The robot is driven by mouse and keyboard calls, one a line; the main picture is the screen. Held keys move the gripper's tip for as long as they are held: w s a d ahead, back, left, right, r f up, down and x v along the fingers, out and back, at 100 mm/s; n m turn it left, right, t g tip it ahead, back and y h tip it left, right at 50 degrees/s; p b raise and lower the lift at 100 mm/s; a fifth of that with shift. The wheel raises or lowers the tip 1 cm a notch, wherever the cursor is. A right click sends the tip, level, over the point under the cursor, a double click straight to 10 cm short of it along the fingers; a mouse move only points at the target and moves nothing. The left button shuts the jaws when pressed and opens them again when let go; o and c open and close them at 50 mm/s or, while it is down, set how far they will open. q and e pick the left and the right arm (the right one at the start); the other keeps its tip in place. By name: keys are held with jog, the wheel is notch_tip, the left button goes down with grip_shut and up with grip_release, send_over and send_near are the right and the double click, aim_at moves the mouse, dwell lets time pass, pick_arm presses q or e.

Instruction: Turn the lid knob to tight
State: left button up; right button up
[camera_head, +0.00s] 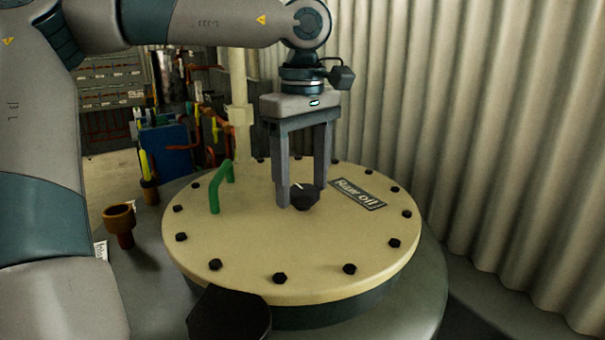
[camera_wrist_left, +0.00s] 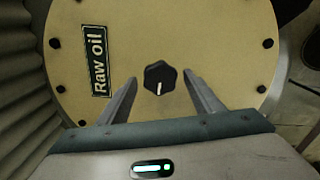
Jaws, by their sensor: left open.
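The lid knob (camera_head: 304,197) is a small black knob with a white pointer line, near the middle of the round cream lid (camera_head: 240,250). It also shows in the left wrist view (camera_wrist_left: 160,76), with its white line toward the gripper side. My left gripper (camera_head: 304,196) points down over the lid, its fingers on either side of the knob in the head view. In the left wrist view the left gripper (camera_wrist_left: 160,82) is open, with a gap between each finger and the knob. Whether the fingertips reach knob height is unclear. My right gripper is not in view.
A "Raw oil" label (camera_head: 358,193) is on the lid beside the knob. A green handle (camera_head: 219,187) stands at the lid's left, and black bolts ring the edge. A brown cup-like fitting (camera_head: 119,222) is further left. A corrugated wall (camera_head: 450,120) rises behind at right.

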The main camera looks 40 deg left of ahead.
aim_at(303, 189)
pick_arm(q)
jog(key=shift+r, duration=0.5)
notch_tip(303, 189, up, 16)
jog(key=b, duration=0.2)
jog(key=shift+r, duration=0.25)
dwell(0.4)
